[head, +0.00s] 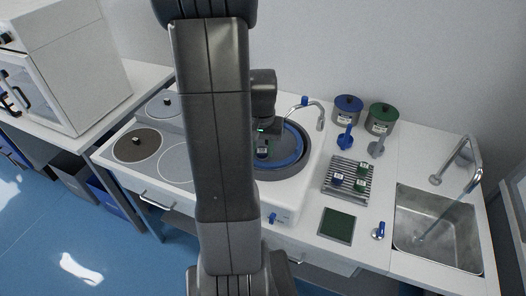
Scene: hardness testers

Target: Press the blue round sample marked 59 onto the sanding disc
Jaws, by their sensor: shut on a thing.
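The sanding disc (270,168) is a dark round plate inside a blue-rimmed bowl in the white machine, partly hidden behind my arm. My gripper (262,143) points down over the disc. It is shut on a small dark blue sample (263,153) with a white label, whose number is too small to read. The sample is at or just above the disc's surface; I cannot tell whether it touches.
A slatted rack (348,195) to the right holds a blue sample (337,180) and green samples (361,171). Blue (347,112) and green (382,120) pots stand behind it. A curved tap (307,107) rises beside the bowl. A sink (438,235) is far right.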

